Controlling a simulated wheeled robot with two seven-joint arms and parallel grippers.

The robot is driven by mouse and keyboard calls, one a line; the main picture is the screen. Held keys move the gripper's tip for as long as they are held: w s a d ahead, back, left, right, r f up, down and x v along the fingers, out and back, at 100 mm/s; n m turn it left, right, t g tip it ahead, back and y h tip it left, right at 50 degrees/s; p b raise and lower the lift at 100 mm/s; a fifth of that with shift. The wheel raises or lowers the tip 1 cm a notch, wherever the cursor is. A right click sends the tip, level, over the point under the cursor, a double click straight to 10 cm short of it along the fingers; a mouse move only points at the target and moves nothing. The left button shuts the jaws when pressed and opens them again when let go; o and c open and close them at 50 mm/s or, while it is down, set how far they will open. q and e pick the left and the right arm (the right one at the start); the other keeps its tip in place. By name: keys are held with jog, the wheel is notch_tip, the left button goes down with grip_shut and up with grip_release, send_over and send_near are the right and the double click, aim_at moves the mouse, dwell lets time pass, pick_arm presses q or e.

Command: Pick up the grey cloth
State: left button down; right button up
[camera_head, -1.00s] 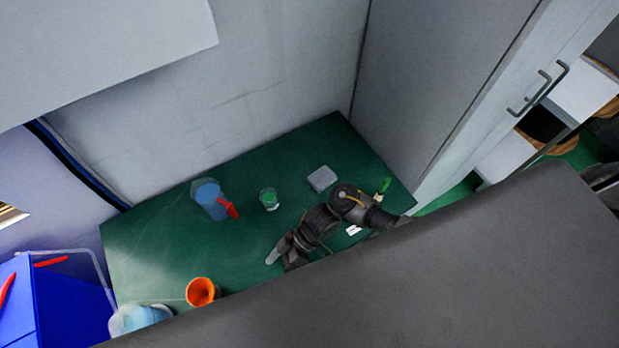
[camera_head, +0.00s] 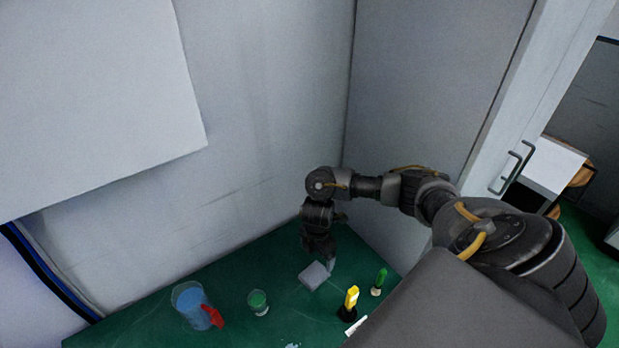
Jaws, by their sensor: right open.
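The grey cloth (camera_head: 313,276) is a small, light grey folded square lying flat on the green table, right of the middle of the picture. My right gripper (camera_head: 328,264) points down from the bent arm, just above and beside the cloth's far right edge. It is open and holds nothing that I can see. Its fingertips are small in the picture, and I cannot tell whether they touch the cloth. My left gripper is not in view.
A blue jug (camera_head: 190,303) with a red object (camera_head: 212,316) and a green-topped cup (camera_head: 258,302) stand left of the cloth. A yellow-and-black item (camera_head: 350,301) and a green item (camera_head: 379,281) stand to its right. Grey walls close in behind.

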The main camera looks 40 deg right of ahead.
jog(key=b, duration=0.2)
send_over(314, 273)
jog(key=f, duration=0.5)
jog(key=shift+s+d+f, duration=0.1)
jog(key=shift+s+f, duration=0.05)
jog(key=shift+s, duration=0.15)
jog(key=shift+w+f, duration=0.15)
jog(key=shift+f, duration=2.45)
jog(key=c, duration=1.1)
